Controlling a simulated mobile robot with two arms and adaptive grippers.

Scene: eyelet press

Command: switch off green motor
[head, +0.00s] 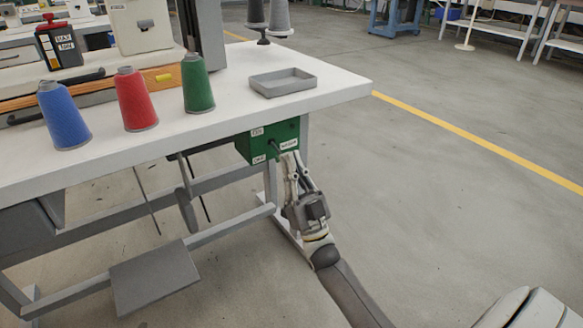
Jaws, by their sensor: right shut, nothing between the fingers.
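The green motor box (253,150) hangs under the right front part of the white table top, with small white labels on its faces. My right gripper (290,156) is shut and empty. Its fingertips are right at the front of the box, by a small dark switch part and a label. I cannot tell whether they touch the switch. The fingers hide part of the box's right side. The switch position is too small to read. My left gripper is not in view.
On the table (345,85) stand a blue cone (64,115), a red cone (136,99), a green cone (197,83) and a shallow grey tray (283,82). A grey pedal (153,277) is below. The floor to the right is clear, with a yellow line (480,145).

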